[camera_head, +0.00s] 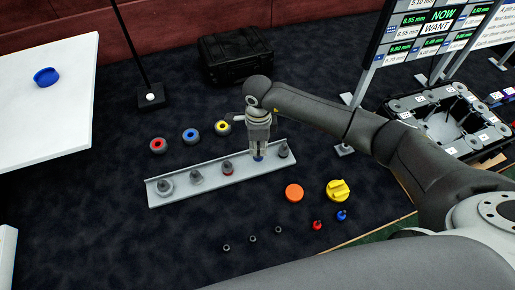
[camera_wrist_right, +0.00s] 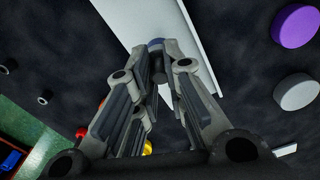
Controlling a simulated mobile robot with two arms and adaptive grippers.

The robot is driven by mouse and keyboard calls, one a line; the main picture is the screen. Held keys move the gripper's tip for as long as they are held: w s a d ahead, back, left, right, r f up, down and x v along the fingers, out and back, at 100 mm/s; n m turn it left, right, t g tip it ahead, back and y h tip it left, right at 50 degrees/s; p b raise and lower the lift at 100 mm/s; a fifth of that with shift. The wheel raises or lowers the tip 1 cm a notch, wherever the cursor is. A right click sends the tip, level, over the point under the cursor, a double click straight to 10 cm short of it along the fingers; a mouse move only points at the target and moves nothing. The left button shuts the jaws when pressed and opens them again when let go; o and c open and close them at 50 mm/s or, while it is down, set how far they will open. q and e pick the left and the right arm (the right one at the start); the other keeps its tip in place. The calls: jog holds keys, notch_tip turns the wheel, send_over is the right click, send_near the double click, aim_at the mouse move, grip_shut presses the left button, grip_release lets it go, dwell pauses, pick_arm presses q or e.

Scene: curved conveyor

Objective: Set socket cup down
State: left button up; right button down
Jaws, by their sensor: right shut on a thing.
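My right gripper (camera_head: 258,149) is at the right part of the pale tray (camera_head: 208,192), pointing down. It is shut on a small socket cup with a blue lower part (camera_head: 258,158), mostly hidden by the fingers. In the right wrist view the fingertips (camera_wrist_right: 158,62) close on it, and a blue edge (camera_wrist_right: 155,43) shows just past them. I cannot tell whether the cup touches the tray.
Red (camera_head: 157,145), blue (camera_head: 191,135) and yellow (camera_head: 223,127) rings lie behind the tray. An orange disc (camera_head: 294,192) and a yellow knob (camera_head: 338,190) lie in front on the right. A black case (camera_head: 235,55) stands behind. The dark mat left of the tray is clear.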

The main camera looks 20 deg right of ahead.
jog(key=shift+a+f+p, duration=0.15)
jog(key=shift+f+p, duration=0.15)
jog(key=shift+f, duration=0.65)
pick_arm(q)
jog(key=shift+r, duration=0.6)
pick_arm(e)
jog(key=shift+f, duration=0.2)
jog(key=shift+f, duration=0.2)
pick_arm(q)
jog(key=shift+f, duration=0.15)
pick_arm(e)
jog(key=c, duration=1.5)
grip_release()
jog(key=shift+r, duration=0.1)
